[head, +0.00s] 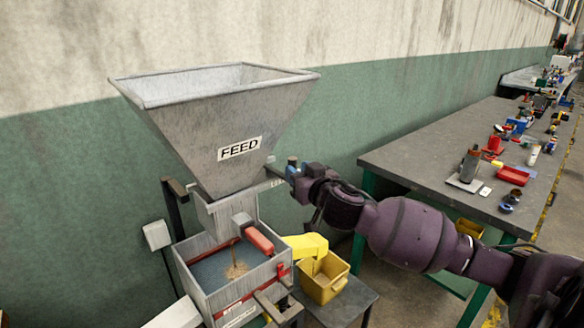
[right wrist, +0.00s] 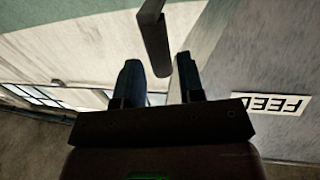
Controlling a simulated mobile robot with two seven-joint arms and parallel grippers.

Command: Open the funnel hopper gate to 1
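The funnel hopper (head: 222,105) is a large grey metal funnel with a FEED label, standing over a box. A small labelled plate (head: 273,184) sticks out at the right of its neck. My right gripper (head: 291,166) is beside the hopper's lower right side, just above this plate. In the right wrist view its two fingers (right wrist: 158,72) are apart. A dark bar (right wrist: 153,35) shows with its end between the fingertips; I cannot tell whether they touch it. The FEED label (right wrist: 272,104) also shows there. My left gripper is out of view.
Below the hopper is a grey box (head: 200,290) with a red handle (head: 259,239) and a little grain (head: 236,270). A yellow spout (head: 306,246) points over a yellow bin (head: 324,285). A workbench (head: 425,160) with several items stands at right.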

